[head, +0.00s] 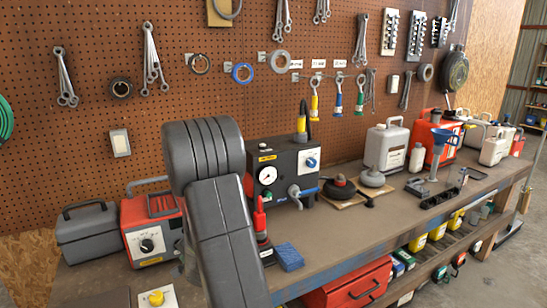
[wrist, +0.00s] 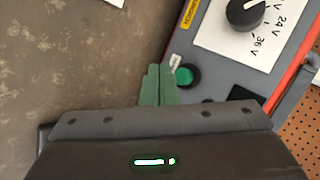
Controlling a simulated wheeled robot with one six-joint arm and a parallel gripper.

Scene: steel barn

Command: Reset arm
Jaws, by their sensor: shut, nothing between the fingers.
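My gripper (wrist: 158,72) shows in the wrist view with its two green fingers together and nothing between them. The fingers point at the workbench top (wrist: 75,75) and the edge of an orange-red charger box (wrist: 300,85). A green button (wrist: 187,77) on the charger's face is just right of the fingertips; I cannot tell whether they touch. The charger's black dial (wrist: 246,12), marked 24 V and 36 V, is at the top right. In the head view my grey arm rises in front of the bench, and my gripper is hidden there.
In the head view, the charger (head: 150,235) stands beside a grey toolbox (head: 88,238) left of my arm. Jugs (head: 386,148) stand farther right. A pegboard (head: 190,100) backs the bench.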

